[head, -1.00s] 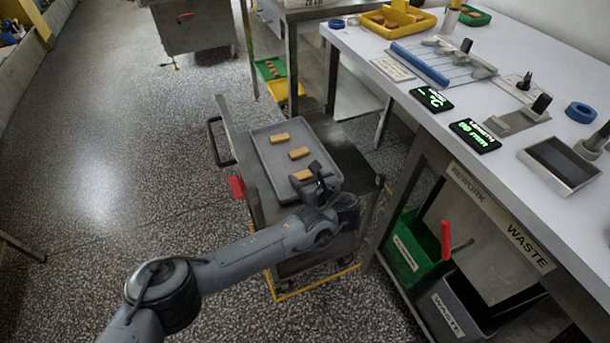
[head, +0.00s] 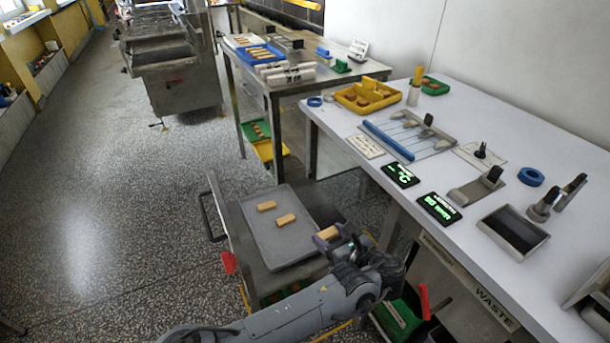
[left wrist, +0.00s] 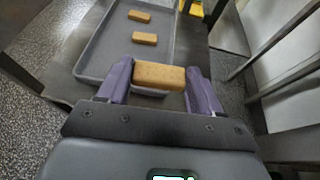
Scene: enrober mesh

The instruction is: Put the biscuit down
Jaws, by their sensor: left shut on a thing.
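The golden-brown biscuit (head: 328,232) is held between the two fingers of my left gripper (head: 330,240), beside the right edge of the grey tray (head: 285,245). In the left wrist view the biscuit (left wrist: 158,76) lies crosswise between the purple-grey fingers of the left gripper (left wrist: 160,85), with the tray (left wrist: 92,62) behind it. It looks raised; its exact height is hard to tell. Two other biscuits, a far one (head: 266,205) and a nearer one (head: 286,220), lie on the tray. My right gripper is not in view.
The white worktable (head: 480,255) at the right carries a yellow tray (head: 367,97), a blue-edged rack (head: 387,140), lit displays (head: 439,208) and a dark-lined bin (head: 513,232). A steel table (head: 300,85) stands behind. Much of the grey tray is bare.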

